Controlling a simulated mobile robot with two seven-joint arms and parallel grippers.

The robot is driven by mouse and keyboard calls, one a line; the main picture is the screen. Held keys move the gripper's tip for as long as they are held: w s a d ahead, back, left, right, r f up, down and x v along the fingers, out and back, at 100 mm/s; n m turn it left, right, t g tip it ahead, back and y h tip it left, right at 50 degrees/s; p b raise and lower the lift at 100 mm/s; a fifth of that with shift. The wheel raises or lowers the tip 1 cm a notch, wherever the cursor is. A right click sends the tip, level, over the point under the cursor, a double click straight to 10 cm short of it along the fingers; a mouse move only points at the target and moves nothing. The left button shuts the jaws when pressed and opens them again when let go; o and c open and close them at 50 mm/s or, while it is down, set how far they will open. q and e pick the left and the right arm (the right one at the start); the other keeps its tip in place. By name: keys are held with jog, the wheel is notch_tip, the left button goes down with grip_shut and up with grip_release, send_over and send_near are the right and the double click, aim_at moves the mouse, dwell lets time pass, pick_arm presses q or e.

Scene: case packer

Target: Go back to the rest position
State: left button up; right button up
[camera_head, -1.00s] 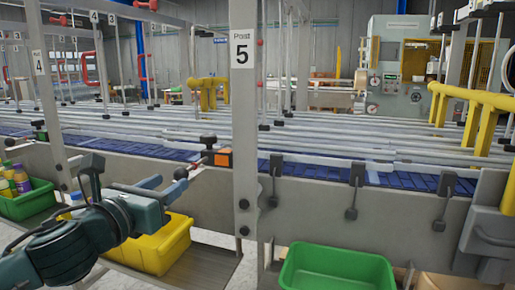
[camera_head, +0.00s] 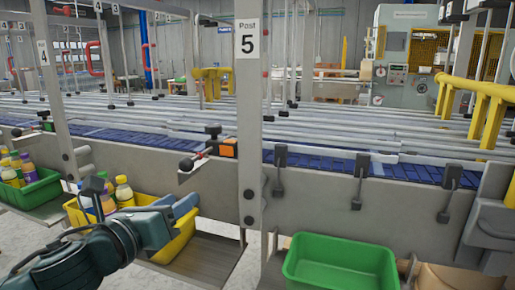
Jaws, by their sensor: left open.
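My left gripper (camera_head: 186,204) is open, with nothing seen between its fingers. Its dark teal arm comes in from the lower left. It shows in front of the yellow bin (camera_head: 177,246) and hides part of it. Several bottles with yellow caps (camera_head: 124,192) stand at the left end of that bin, apart from the fingertips. My right gripper is not in view.
A post labelled 5 (camera_head: 249,130) stands right of my left gripper. A grey conveyor with a blue belt (camera_head: 330,168) runs across behind. A green bin (camera_head: 340,282) at the lower right looks empty. Another green bin (camera_head: 33,193) at the left holds bottles.

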pick_arm(q)
jog(key=s+d+f+n+g, duration=0.1)
jog(key=s+d+f+n, duration=0.2)
jog(key=f+n, duration=0.7)
jog(key=s+d+f+n+g, duration=0.2)
jog(key=f+n, duration=0.6)
jog(key=f, duration=0.3)
jog(key=s+a+f+n+g+y, duration=0.1)
jog(key=s+a+f+n+y, duration=0.1)
jog(key=s+f+n, duration=0.5)
jog(key=s+a+f+n+g+y, duration=0.1)
jog(key=s+a+f+n, duration=0.2)
jog(key=s+f+n, duration=0.5)
notch_tip(320, 180, down, 4)
jog(key=shift+a+f+n+y, duration=0.15)
jog(key=shift+n+y, duration=0.25)
jog(key=shift+n, duration=0.4)
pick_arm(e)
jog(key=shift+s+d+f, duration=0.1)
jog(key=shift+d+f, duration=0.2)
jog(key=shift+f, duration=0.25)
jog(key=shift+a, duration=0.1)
